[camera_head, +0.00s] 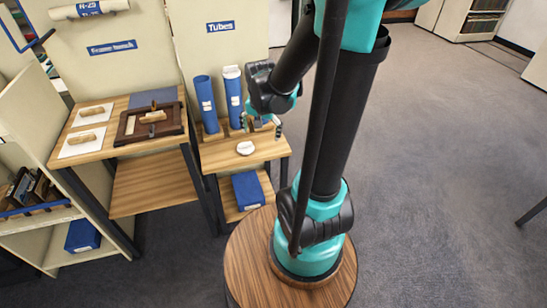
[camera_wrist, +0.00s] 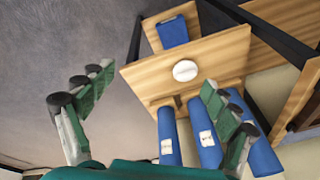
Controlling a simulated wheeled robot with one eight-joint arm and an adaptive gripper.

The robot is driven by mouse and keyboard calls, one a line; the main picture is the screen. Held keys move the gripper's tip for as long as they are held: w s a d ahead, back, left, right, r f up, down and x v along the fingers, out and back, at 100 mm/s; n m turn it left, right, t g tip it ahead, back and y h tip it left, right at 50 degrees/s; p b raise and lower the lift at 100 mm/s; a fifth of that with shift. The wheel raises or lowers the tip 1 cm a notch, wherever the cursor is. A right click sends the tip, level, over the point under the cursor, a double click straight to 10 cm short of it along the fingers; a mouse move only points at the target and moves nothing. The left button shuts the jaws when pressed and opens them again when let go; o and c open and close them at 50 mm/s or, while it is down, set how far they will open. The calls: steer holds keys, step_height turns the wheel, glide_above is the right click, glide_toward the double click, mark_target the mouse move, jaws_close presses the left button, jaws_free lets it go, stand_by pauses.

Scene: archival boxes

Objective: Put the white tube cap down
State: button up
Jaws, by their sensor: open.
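The white tube cap (camera_head: 245,147) is a small round disc lying flat on the wooden top of the tube stand (camera_head: 270,146). It also shows whole in the wrist view (camera_wrist: 186,70), on bare wood near the middle of the top. My gripper (camera_head: 262,124) is just behind the cap in the head view, above the stand. In the wrist view my gripper (camera_wrist: 155,86) has its green fingers wide apart with nothing between them, and the cap is clear of both.
Blue tubes (camera_head: 205,104) stand upright at the back of the stand, close to my gripper; one (camera_head: 234,98) has a white top. A blue box (camera_head: 248,190) lies on the lower shelf. A wooden table (camera_head: 90,146) with a framed tray (camera_head: 130,132) stands left.

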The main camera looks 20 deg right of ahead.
steer(key=s+d+f+n+t, duration=0.1)
steer(key=s+f+n, duration=0.1)
steer(key=s+n, duration=0.4)
steer(key=s, duration=0.5)
steer(key=shift+s+n+t, duration=0.3)
